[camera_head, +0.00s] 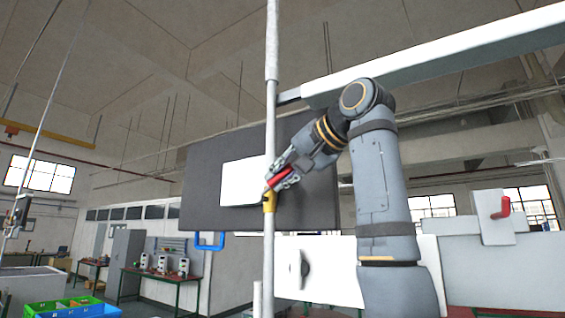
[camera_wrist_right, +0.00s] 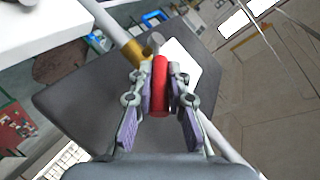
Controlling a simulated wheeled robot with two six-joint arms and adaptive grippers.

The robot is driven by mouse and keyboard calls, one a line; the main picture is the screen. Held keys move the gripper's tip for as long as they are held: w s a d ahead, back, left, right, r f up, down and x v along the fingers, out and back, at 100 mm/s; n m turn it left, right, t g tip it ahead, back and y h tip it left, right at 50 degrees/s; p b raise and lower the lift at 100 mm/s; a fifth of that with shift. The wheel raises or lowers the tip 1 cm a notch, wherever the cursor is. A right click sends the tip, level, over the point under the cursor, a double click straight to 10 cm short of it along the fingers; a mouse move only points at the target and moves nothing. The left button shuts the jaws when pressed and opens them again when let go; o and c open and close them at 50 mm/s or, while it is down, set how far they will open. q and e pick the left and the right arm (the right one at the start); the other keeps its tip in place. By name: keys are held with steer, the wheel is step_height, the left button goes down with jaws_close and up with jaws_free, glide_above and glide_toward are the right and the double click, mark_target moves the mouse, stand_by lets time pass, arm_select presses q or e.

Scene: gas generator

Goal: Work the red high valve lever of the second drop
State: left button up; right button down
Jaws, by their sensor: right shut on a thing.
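The red valve lever (camera_wrist_right: 160,86) sits between the two fingers of my right gripper (camera_wrist_right: 161,98), which is shut on it. In the head view the lever (camera_head: 280,177) shows as a short red bar at my right gripper (camera_head: 284,174). A yellow valve body (camera_head: 269,201) sits just below it on a thin vertical pipe (camera_head: 269,120). The valve body also shows at the lever's far end in the right wrist view (camera_wrist_right: 134,52). The fingers cover part of the lever in the head view. My left gripper is not in view.
A dark panel (camera_head: 210,180) with a white sheet (camera_head: 240,181) stands behind the pipe. A blue handle (camera_head: 210,246) hangs below it. White machine housing (camera_head: 335,262) with a dark knob stands lower right. Another red lever (camera_head: 501,208) is at far right. Green and blue bins (camera_head: 62,308) are lower left.

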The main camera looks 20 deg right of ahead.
steer(key=shift+r+p, duration=0.2)
steer(key=shift+p, duration=0.2)
steer(key=c, duration=1.3)
jaws_free()
